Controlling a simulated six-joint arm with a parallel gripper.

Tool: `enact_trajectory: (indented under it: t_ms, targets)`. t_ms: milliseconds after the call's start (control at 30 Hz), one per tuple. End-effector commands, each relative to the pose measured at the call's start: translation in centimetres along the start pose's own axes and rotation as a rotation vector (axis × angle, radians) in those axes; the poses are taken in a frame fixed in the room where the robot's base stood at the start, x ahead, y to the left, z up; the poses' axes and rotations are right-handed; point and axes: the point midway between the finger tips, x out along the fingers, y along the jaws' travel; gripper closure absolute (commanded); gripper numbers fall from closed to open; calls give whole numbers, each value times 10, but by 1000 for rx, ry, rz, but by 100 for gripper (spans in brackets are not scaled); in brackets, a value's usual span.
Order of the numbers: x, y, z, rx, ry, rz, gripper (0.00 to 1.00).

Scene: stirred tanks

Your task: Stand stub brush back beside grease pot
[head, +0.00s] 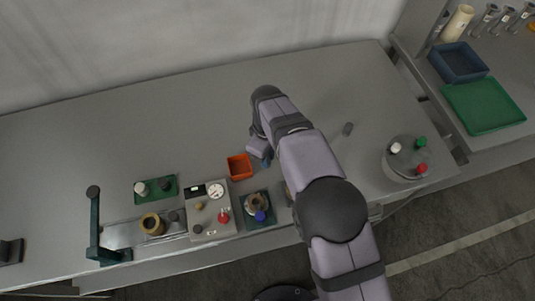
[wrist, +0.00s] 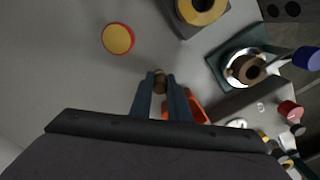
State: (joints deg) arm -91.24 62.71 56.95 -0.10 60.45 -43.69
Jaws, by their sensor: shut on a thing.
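My gripper (wrist: 160,88) is shut on a small brown, round-ended thing (wrist: 160,79), which I take to be the stub brush. Only its end shows between the two blue fingers; its bristles and lower part are hidden. In the head view my gripper (head: 260,155) is just right of the orange bin, and the brush cannot be made out. A round red-rimmed pot with a yellow top (wrist: 118,39), likely the grease pot, stands on the bench, apart from my fingers, up and left of them in the wrist view. In the head view my arm seems to hide it.
The open orange bin (head: 239,166) is close beside my gripper. A green-based stand with a ring (head: 256,204) and a gauge box (head: 210,211) stand near the front edge. The back of the bench is clear.

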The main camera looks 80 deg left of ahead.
Motion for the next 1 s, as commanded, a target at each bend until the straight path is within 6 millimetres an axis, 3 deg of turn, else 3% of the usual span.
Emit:
enact_trajectory:
  t_ms: [267, 300, 367, 800, 1000]
  targets:
    - [4, 0, 0, 0, 0, 0, 100]
    - [3, 0, 0, 0, 0, 0, 75]
    - [3, 0, 0, 0, 0, 0, 66]
    - [-4, 1, -1, 0, 2, 2, 66]
    - [-27, 1, -1, 0, 4, 4, 66]
